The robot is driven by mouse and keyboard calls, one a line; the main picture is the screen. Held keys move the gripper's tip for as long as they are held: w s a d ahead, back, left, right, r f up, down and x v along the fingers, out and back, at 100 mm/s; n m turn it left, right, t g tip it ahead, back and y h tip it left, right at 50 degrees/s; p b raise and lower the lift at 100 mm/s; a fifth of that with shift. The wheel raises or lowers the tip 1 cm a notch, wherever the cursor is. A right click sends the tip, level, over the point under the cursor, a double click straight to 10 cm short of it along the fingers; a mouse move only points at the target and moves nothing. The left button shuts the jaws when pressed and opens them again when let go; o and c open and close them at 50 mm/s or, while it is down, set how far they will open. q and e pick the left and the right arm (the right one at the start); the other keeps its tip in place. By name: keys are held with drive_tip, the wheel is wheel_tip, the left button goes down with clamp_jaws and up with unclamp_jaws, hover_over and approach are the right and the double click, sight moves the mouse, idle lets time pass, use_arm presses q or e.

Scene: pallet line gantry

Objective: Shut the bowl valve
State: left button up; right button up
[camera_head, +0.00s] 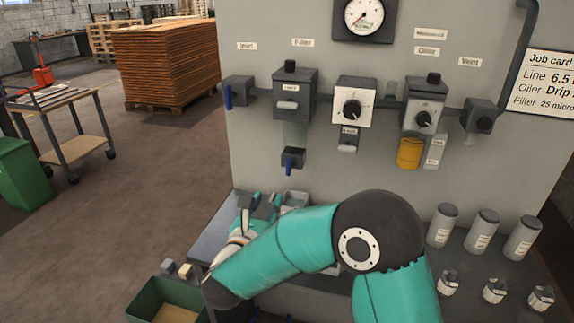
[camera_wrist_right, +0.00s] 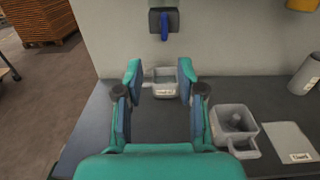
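The bowl valve (camera_head: 292,157) is a dark block under the clear filter bowl (camera_head: 294,134) of the panel's filter unit. Its blue lever (camera_head: 288,169) hangs downward. In the right wrist view the valve shows at the top, with the blue lever (camera_wrist_right: 164,26) pointing down across its face. My right gripper (camera_head: 262,203) is below the valve and slightly left of it in the head view, apart from it. The wrist view shows the right gripper (camera_wrist_right: 160,78) open and empty, with the lever beyond and above its fingertips. My left gripper is not in view.
Below the panel is a dark shelf (camera_wrist_right: 90,128) with a small grey cup (camera_wrist_right: 163,88) beyond my fingers and a larger grey holder (camera_wrist_right: 234,124) to the right. An inlet valve with a blue lever (camera_head: 228,97) is at upper left. A green bin (camera_head: 140,306) stands below.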

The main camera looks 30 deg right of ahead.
sight(288, 168)
drive_tip(key=p+x, duration=0.2)
drive_tip(key=x, duration=0.3)
drive_tip(key=p+x, duration=0.1)
drive_tip(key=x, duration=0.4)
drive_tip(key=p+x, duration=0.2)
drive_tip(key=x, duration=0.3)
drive_tip(key=shift+s+d+r+p, duration=0.1)
drive_tip(key=shift+s+d+p, duration=0.2)
drive_tip(key=shift+d+p, duration=0.05)
drive_tip(key=shift+x, duration=0.75)
clamp_jaws()
